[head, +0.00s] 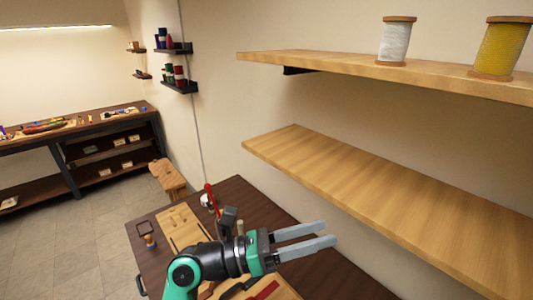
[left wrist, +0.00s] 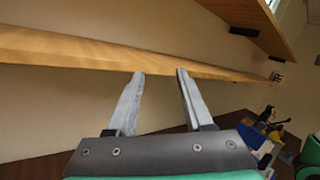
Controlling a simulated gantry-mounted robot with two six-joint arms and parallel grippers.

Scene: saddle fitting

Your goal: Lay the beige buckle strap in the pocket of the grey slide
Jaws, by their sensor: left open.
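My left gripper (head: 328,234) is open and empty, with its two grey fingers apart. It is in the air above the dark worktable (head: 232,190), in front of the wall and below the lower wooden shelf. In the left wrist view the open fingers (left wrist: 160,72) point towards the edge of a shelf, with nothing between them. I cannot make out the beige buckle strap or the grey slide in either view. My left arm hides part of the worktable. My right gripper is not in view.
The lower wooden shelf (head: 380,185) is bare where it shows. The upper shelf (head: 330,62) carries a white spool (head: 396,42) and a yellow spool (head: 502,48). A wooden board (head: 181,222) and a stamp-like tool (head: 147,235) are on the worktable. A wooden stool (head: 168,176) stands behind.

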